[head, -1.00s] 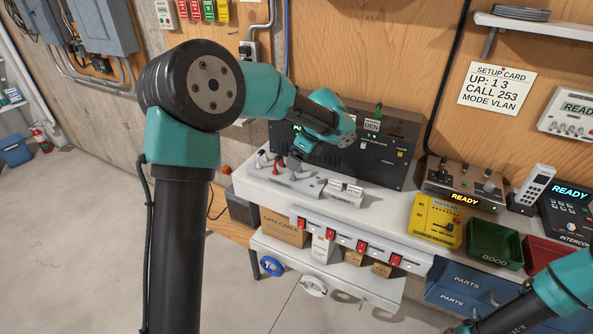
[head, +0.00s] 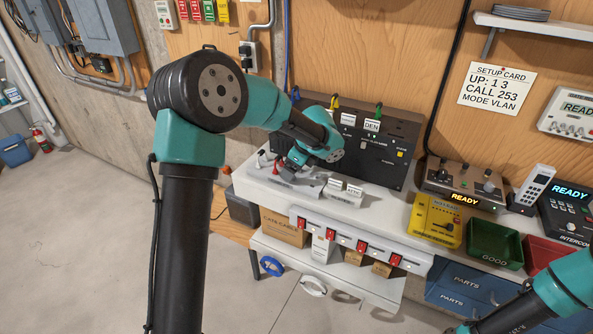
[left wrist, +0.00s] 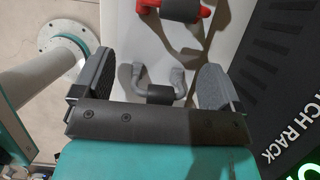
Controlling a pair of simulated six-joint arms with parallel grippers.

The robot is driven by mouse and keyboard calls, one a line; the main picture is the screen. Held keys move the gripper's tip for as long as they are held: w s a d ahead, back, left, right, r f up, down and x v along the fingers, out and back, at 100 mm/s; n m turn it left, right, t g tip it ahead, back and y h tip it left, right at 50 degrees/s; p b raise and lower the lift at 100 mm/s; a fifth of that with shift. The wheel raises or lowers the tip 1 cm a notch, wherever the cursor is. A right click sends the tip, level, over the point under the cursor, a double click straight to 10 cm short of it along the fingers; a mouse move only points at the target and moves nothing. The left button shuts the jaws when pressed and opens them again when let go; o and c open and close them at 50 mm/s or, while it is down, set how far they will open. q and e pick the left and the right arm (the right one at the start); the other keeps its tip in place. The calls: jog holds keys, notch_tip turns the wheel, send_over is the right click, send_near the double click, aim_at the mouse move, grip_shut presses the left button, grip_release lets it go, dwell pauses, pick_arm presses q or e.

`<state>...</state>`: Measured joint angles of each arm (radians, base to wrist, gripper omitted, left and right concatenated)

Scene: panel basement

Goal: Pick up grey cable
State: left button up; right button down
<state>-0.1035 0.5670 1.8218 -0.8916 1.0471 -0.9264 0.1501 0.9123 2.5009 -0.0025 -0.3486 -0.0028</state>
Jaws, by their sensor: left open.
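The grey cable (left wrist: 178,78) is a short U-shaped lead with a dark sleeve, lying on a white surface in the left wrist view. My left gripper (left wrist: 163,76) is open, with one finger on each side of the cable and a gap visible at both sides. In the head view my left gripper (head: 290,172) is low over the cable holder (head: 308,189) at the bench's left end and hides most of the grey cable. A red cable (left wrist: 182,12) lies just beyond it. Only my right arm shows at the lower right; its fingertips are out of frame.
The dark patch rack (head: 392,150) stands behind the holder, close to my left gripper; it also fills the right of the left wrist view (left wrist: 270,80). White label blocks (head: 345,192) stand right of the holder. A yellow box (head: 436,220) and green tray (head: 495,245) are farther right.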

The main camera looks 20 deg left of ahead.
pick_arm(q)
jog(key=shift+c, duration=0.3)
jog(key=c, duration=1)
jog(key=shift+o, duration=0.2)
jog(key=shift+r, duration=0.15)
jog(key=shift+r, duration=1.25)
jog(key=s+d+r, duration=0.1)
jog(key=s+d, duration=0.2)
jog(key=s, duration=0.4)
jog(key=s+d+r, duration=0.1)
jog(key=s+d, duration=0.3)
jog(key=s, duration=0.3)
jog(key=shift+s+r, duration=0.15)
